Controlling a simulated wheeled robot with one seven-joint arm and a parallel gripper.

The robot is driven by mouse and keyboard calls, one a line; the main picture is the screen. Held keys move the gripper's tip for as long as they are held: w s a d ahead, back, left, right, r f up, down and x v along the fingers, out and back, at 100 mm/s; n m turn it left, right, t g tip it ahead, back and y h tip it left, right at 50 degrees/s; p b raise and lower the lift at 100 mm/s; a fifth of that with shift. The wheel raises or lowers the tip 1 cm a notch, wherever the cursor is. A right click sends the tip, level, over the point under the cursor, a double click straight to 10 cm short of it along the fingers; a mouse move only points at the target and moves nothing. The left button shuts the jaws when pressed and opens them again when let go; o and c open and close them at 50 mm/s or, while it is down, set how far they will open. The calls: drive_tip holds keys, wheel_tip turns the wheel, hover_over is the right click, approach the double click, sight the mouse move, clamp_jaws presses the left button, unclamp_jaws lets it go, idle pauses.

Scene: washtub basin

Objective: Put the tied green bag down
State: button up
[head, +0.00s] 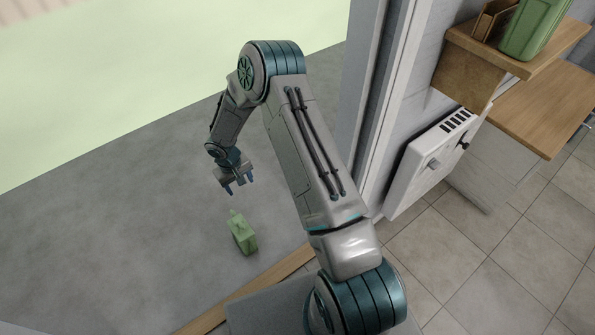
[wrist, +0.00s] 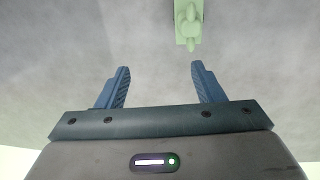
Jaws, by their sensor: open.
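A wooden threshold strip (head: 262,281) runs along the floor's near edge. A door frame (head: 382,95) and a white wall unit (head: 428,160) are to the right. A wooden shelf (head: 470,75) holds a green container (head: 533,28). The grey floor around the bag is clear.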

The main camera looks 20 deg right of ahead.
drive_tip(key=s+d+r, duration=0.3)
drive_tip(key=r, duration=0.5)
drive_tip(key=s+d+r+m+h, duration=0.1)
drive_tip(key=s+d+r, duration=0.2)
drive_tip(key=r, duration=0.5)
drive_tip(key=s+d+r, duration=0.3)
drive_tip(key=d+r, duration=0.1)
drive_tip(key=r, duration=0.4)
drive_tip(key=s+r+m+y, duration=0.1)
drive_tip(key=s+r, duration=0.3)
drive_tip(key=s, duration=0.4)
drive_tip(key=s+d+r+m+y, duration=0.1)
drive_tip(key=s+r, duration=0.4)
drive_tip(key=s, duration=0.4)
drive_tip(key=shift+s+r+t, duration=0.15)
drive_tip(key=shift+s+t, duration=0.05)
drive_tip(key=shift+t, duration=0.2)
